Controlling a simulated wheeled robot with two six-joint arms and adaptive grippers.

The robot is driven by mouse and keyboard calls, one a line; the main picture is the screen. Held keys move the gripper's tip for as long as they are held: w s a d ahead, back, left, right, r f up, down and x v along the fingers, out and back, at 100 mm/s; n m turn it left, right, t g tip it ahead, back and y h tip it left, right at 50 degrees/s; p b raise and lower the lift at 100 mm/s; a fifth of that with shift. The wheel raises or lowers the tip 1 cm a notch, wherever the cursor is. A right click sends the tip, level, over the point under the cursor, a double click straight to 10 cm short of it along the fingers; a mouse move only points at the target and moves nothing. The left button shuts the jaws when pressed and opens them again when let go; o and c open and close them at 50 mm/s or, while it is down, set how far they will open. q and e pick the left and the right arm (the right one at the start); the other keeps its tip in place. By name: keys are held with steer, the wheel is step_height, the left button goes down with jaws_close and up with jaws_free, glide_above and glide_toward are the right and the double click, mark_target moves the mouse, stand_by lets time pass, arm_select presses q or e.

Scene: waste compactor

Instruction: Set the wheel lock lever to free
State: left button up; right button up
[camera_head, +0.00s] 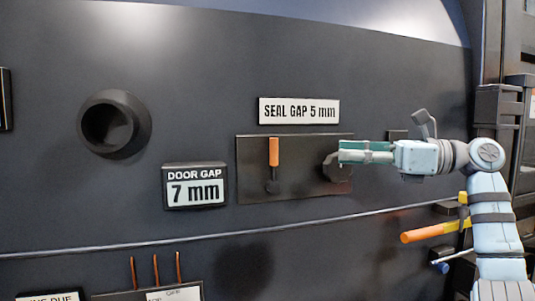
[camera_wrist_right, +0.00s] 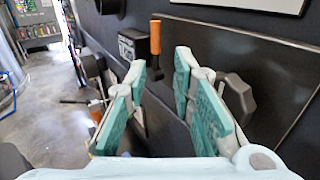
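An orange-handled lever (camera_head: 273,153) stands upright on a dark plate (camera_head: 255,190) on the big dark door. No label for its positions is readable. It also shows in the right wrist view (camera_wrist_right: 155,38), beyond and between my fingertips. A dark angular knob (camera_head: 333,168) sits on the plate's right part; in the right wrist view the knob (camera_wrist_right: 237,97) is beside the right finger. My right gripper (camera_head: 344,153) points left, near the knob and apart from the lever. Its green-padded fingers (camera_wrist_right: 161,62) are open and empty. My left gripper is not in view.
A "DOOR GAP 7 mm" display (camera_head: 195,186) is left of the plate, and a "SEAL GAP 5 mm" sign (camera_head: 299,111) is above it. A round dark protrusion (camera_head: 114,124) sticks out further left. An orange-and-yellow bar (camera_head: 428,232) juts out below my right arm.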

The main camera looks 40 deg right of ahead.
steer(key=p, duration=0.2)
glide_toward(276, 147)
steer(key=x, duration=0.5)
steer(key=shift+d, duration=0.1)
steer(key=x, duration=0.4)
steer(key=shift+w+d+f, duration=0.15)
steer(key=shift+w+f, duration=0.2)
steer(key=shift+w, duration=0.15)
steer(key=shift+s, duration=0.35)
steer(key=shift+c, duration=0.6)
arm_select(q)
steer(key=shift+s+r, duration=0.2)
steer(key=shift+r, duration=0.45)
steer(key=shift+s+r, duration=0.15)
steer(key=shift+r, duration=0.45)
arm_select(e)
jaws_close()
